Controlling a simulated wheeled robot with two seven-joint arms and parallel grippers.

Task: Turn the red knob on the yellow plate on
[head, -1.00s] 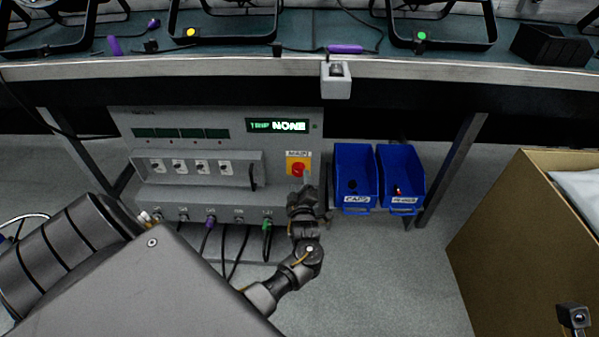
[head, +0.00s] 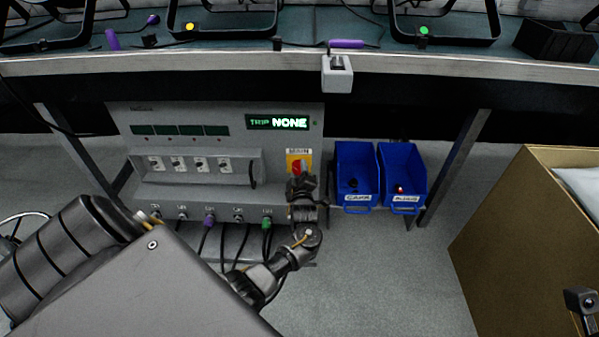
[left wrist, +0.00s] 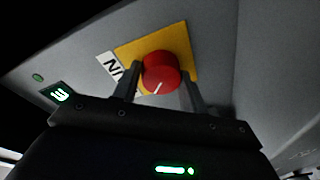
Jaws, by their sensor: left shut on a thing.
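The red knob (left wrist: 161,73) sits on the yellow plate (left wrist: 183,38) on the front of a grey panel box. The plate (head: 307,157) and the knob (head: 298,166) also show in the head view, partly covered by my gripper. My left gripper (left wrist: 160,84) reaches up to the plate with one finger on each side of the knob, shut on it. A white line on the knob points down and slightly left in the left wrist view. In the head view my left gripper (head: 300,175) hides the lower part of the knob.
The grey panel box (head: 228,113) has a lit display (head: 278,123) reading "TRIP NONE", several small switches and cables below. Two blue bins (head: 355,165) stand to its right. The table edge (head: 450,68) overhangs above. A cardboard box (head: 525,230) stands at the right.

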